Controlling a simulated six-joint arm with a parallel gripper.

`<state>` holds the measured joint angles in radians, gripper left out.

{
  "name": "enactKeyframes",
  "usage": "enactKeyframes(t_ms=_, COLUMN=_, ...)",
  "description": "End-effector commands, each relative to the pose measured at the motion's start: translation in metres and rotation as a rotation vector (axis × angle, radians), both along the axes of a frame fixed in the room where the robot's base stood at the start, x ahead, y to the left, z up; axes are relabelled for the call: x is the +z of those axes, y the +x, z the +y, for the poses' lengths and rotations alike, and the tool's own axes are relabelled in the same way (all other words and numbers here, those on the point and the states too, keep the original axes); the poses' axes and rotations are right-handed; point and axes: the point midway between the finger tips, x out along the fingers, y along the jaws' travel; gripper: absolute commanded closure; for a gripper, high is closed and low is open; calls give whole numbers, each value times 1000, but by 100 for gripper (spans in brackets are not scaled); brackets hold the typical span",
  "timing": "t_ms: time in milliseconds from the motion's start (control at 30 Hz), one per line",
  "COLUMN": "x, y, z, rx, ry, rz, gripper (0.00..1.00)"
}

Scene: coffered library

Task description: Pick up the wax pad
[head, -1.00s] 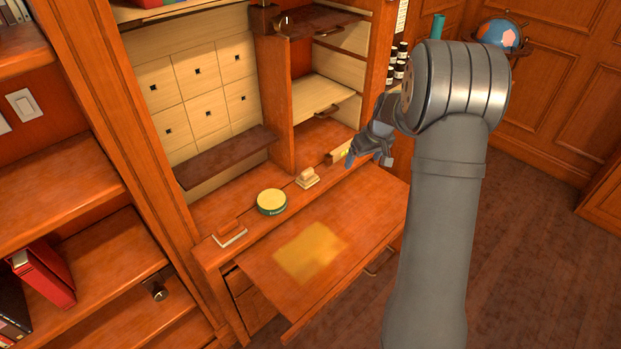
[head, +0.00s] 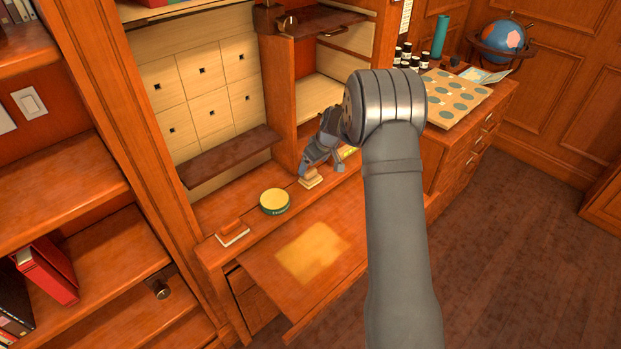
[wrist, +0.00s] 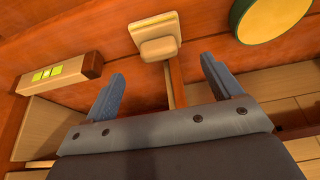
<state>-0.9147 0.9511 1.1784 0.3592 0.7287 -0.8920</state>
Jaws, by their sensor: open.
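A cream pad with a block grip, which looks like the wax pad, lies on the desk ledge (head: 205,248) in the head view (head: 313,183). In the wrist view the pad (wrist: 155,32) is at the top, just beyond and between my fingertips. My gripper (head: 321,170) hangs above and beside it in the head view and partly covers it. In the wrist view my gripper (wrist: 163,72) is open, with nothing between its fingers. A second pad (head: 232,233), with an orange-brown grip and white base, lies at the ledge's left end.
A round green tin with a yellow top (head: 275,201) stands left of the cream pad. A wooden level with a yellow-green vial (wrist: 50,74) lies on its other side. A dark shelf edge (head: 230,155) juts out behind. The pulled-out desk board (head: 312,250) with a yellowish patch is clear.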

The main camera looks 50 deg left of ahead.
Motion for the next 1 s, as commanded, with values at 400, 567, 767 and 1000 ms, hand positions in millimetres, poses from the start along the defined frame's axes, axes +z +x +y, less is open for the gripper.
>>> enactKeyframes(t_ms=400, x=-36, y=-1, z=10, rx=0, ry=-2, rz=1, gripper=16)
enactKeyframes(t_ms=567, x=-54, y=0, z=18, rx=0, ry=0, rz=0, gripper=16)
enactKeyframes(t_ms=767, x=-56, y=0, z=19, rx=0, ry=1, rz=-1, gripper=16)
enactKeyframes(t_ms=1000, x=-56, y=0, z=19, rx=0, ry=1, rz=-1, gripper=54)
